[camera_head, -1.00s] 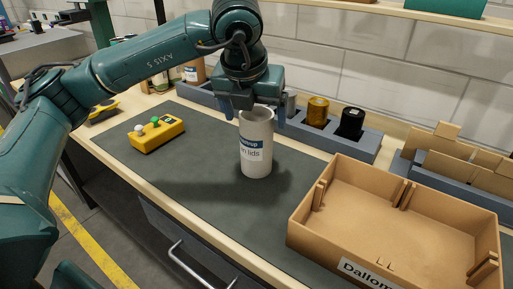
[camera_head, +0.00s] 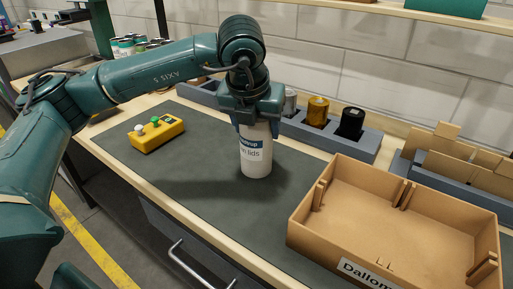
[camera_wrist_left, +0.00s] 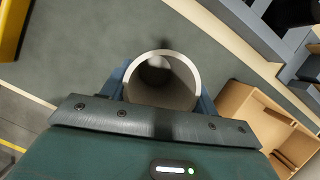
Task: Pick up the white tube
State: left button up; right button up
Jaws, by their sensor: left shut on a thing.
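The tube's top is hidden by the gripper in the head view. My right gripper is not in view.
An open cardboard box (camera_head: 401,222) stands to the right on the bench. A grey rack (camera_head: 368,148) holds gold and black cans behind the tube. A yellow control box (camera_head: 157,136) with knobs sits at the left. The mat (camera_head: 200,180) is clear around the tube.

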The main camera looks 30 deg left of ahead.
pick_arm(q)
jog(key=c, duration=0.4)
jog(key=shift+c, duration=0.2)
jog(key=shift+r, duration=0.15)
